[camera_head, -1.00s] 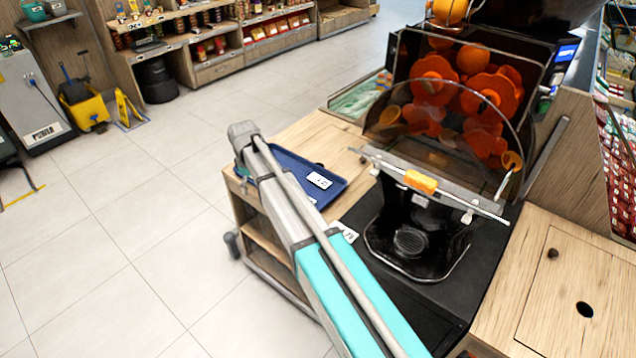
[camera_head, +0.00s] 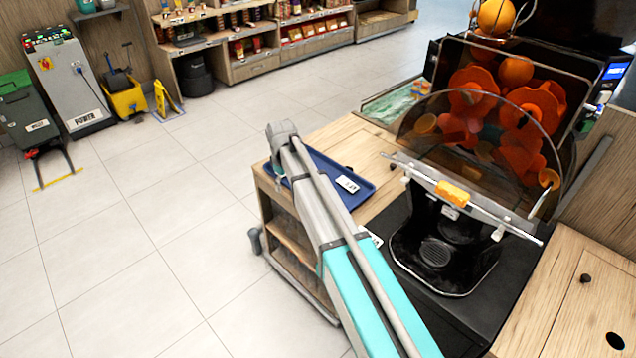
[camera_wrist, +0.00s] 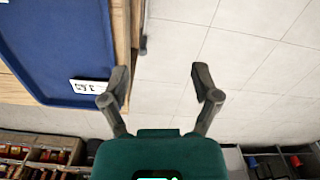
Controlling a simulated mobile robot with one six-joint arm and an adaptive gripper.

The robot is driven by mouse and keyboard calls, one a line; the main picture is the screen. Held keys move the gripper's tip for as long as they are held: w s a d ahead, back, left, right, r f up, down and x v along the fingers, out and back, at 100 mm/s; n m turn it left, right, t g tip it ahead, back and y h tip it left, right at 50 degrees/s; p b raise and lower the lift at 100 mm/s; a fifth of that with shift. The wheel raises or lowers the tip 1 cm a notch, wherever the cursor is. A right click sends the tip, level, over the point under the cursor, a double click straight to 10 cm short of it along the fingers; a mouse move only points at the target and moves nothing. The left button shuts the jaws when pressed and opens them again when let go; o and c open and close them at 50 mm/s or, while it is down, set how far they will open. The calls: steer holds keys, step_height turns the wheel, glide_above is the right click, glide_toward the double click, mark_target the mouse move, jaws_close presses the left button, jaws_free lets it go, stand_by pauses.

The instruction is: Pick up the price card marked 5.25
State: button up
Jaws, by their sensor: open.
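A blue tray (camera_head: 364,192) lies on the wooden counter, with a white price card (camera_head: 347,184) on it. In the wrist view the tray (camera_wrist: 52,50) fills the upper left, with a white card (camera_wrist: 90,86) at its near right edge. Another card (camera_wrist: 44,1) is cut off at the top. Their print is too small to read surely. My gripper (camera_wrist: 160,82) is open and empty, over the floor just right of the tray; its left finger is close beside the card. In the head view my arm hides part of the tray, and my fingers cannot be made out.
An orange juicer (camera_head: 445,240) stands right of the tray. Another white card (camera_head: 375,239) on the counter is partly behind my arm. A wooden cabinet (camera_head: 570,290) is at the right.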

steer(key=s+d+r+m+p, duration=0.2)
steer(key=s+d+m, duration=0.3)
steer(key=s+d, duration=0.6)
steer(key=s+d+r+m+p, duration=0.3)
steer(key=s+d+m, duration=0.2)
steer(key=s+d, duration=0.6)
steer(key=shift+s+d, duration=0.35)
steer(key=shift+s, duration=0.6)
steer(key=c, duration=0.3)
steer(key=shift+a, duration=0.15)
